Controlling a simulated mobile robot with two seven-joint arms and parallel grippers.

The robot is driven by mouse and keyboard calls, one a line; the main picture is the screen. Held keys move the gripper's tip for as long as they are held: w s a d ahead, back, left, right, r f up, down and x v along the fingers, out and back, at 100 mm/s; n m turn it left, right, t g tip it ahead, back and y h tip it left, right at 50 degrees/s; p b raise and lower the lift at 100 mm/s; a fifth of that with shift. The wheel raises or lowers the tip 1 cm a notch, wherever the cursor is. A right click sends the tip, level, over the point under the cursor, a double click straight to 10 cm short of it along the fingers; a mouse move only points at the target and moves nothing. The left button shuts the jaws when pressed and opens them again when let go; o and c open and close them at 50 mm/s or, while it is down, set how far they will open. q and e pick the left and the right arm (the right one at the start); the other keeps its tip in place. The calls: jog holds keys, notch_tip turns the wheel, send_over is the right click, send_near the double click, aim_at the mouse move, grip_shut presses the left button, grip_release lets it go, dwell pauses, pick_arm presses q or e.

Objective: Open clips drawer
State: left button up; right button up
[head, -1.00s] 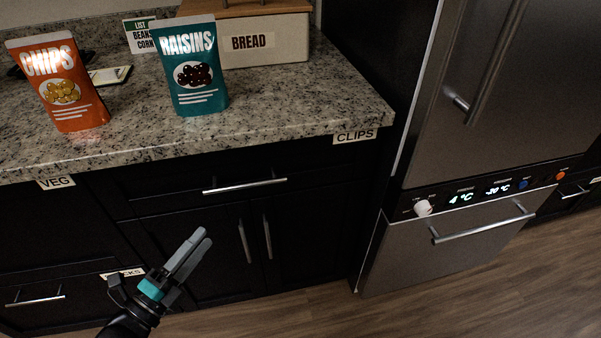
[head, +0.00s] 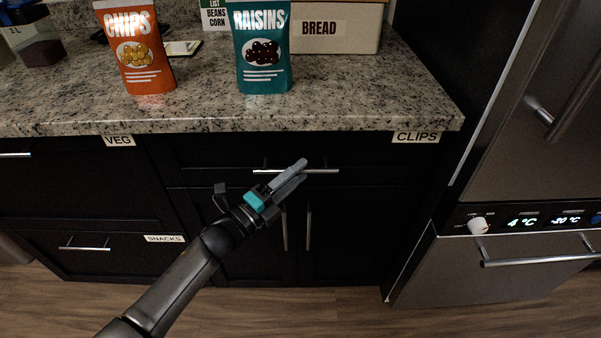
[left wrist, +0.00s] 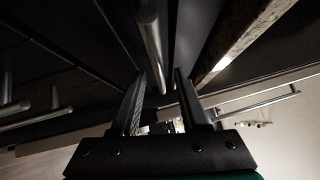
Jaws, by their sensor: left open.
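The clips drawer (head: 220,153) is the black front under the counter, with the CLIPS label (head: 416,137) on the counter edge above its right side. It looks closed. Its horizontal silver handle (head: 325,171) is partly covered by my left gripper (head: 303,169) in the head view. In the left wrist view the handle (left wrist: 151,42) runs down toward the gap between the two open fingertips (left wrist: 159,72). The fingers are at the handle, but I cannot tell whether they touch it. My right gripper is not in view.
Cupboard doors with vertical handles (head: 308,228) lie below the drawer. The SNACKS drawer (head: 84,248) is at lower left. A chips bag (head: 135,50), a raisins bag (head: 263,55) and a bread box (head: 340,35) stand on the granite counter (head: 200,112). A steel fridge (head: 540,150) stands at right.

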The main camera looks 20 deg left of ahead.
pick_arm(q)
jog(key=shift+w+d+r, duration=0.1)
jog(key=shift+w+d, duration=0.25)
jog(key=shift+w, duration=0.3)
grip_shut()
dwell(1.1)
